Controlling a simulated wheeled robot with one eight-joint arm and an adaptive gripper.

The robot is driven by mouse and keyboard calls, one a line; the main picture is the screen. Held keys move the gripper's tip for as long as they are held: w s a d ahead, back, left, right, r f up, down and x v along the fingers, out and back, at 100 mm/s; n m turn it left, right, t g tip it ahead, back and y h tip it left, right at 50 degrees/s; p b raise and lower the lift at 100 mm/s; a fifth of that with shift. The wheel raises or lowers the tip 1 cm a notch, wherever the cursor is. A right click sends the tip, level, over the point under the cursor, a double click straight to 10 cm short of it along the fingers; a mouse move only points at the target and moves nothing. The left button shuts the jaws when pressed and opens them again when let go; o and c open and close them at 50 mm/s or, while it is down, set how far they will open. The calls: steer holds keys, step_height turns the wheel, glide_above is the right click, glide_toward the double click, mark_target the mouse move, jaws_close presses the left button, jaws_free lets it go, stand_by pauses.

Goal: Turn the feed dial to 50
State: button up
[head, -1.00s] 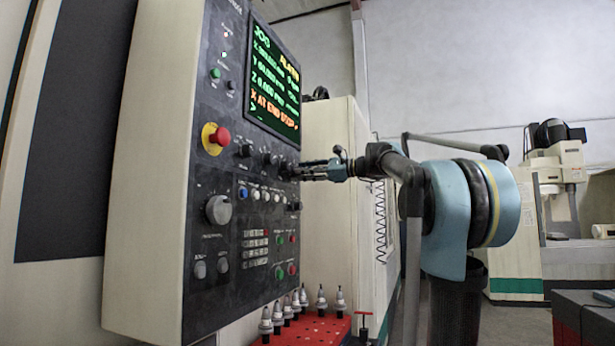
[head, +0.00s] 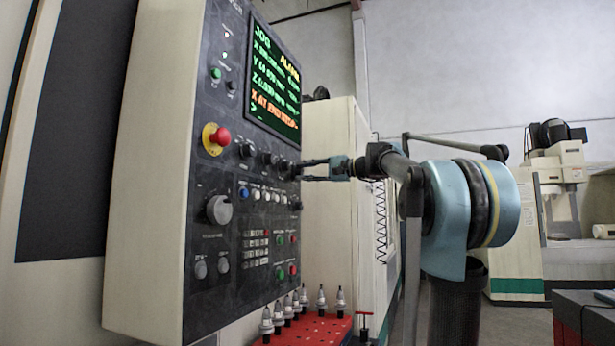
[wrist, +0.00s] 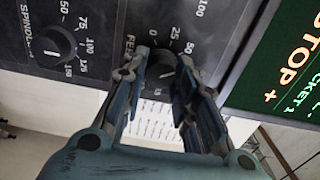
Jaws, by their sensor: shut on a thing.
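The dial (wrist: 161,66) sits between the two fingers of my gripper (wrist: 167,68) in the wrist view. Numbers including 0, 25 and 50 are printed by it, and the fingers hide part of its label. A pale mark shows on its face, but I cannot tell which number it points at. My gripper is shut on this dial. In the head view my gripper (head: 302,170) reaches in from the right to the right end of the panel's dial row, and its fingertips cover most of the dial there.
A spindle dial (wrist: 54,45) is left of my fingers in the wrist view. The control panel (head: 232,215) carries a red stop button (head: 221,137), a large knob (head: 219,209) and a lit screen (head: 275,85). Several tool holders (head: 292,305) stand on a red rack (head: 318,328) below.

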steer(key=shift+f+n, duration=0.1)
steer(key=shift+n, duration=0.6)
steer(key=o, duration=1.1)
steer(key=shift+a, duration=0.1)
steer(key=shift+s+d, duration=0.1)
steer(key=shift+d, duration=0.45)
steer(key=v, duration=1)
steer(key=shift+s+d, duration=0.15)
steer(key=shift+d, duration=0.25)
